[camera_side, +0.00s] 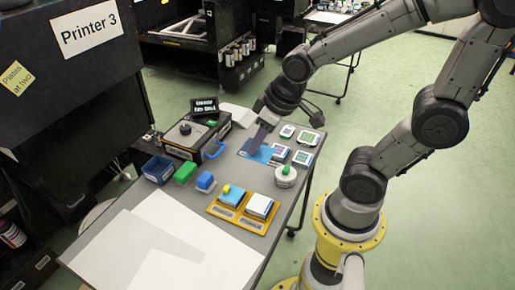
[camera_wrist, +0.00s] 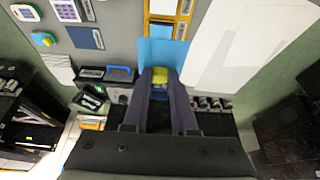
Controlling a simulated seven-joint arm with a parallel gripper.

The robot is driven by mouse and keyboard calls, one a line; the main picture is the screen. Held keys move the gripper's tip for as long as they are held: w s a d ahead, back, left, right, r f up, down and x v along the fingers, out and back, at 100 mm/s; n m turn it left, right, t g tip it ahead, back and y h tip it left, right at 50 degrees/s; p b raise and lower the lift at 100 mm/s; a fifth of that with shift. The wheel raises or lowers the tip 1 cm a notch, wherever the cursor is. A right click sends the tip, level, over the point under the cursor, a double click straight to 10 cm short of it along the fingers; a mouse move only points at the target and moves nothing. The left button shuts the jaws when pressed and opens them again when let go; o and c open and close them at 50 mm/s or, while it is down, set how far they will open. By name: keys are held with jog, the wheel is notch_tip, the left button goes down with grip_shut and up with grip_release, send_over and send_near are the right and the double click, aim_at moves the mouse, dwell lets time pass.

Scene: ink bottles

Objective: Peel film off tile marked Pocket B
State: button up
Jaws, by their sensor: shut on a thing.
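My gripper (camera_side: 266,122) is shut on a yellow tab (camera_wrist: 160,76), seen between its fingertips in the wrist view. A light-blue film (camera_side: 262,153) extends from the fingertips, and it also shows in the wrist view (camera_wrist: 158,50). The film is away from the yellow two-pocket tray (camera_side: 240,216). In the side view, the tray's left pocket holds a blue-topped tile (camera_side: 234,196) with a yellow tab. Its right pocket holds a white-topped tile (camera_side: 260,205) with no blue cover visible. I cannot read pocket labels. Whether the film touches the table is unclear.
A black device (camera_side: 194,139) stands behind with a small display (camera_side: 204,105). A round white-and-green item (camera_side: 285,176) and several small framed tiles lie right. White sheets (camera_side: 165,245) cover the front.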

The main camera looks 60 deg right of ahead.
aim_at(258, 151)
jog(key=shift+r, duration=2)
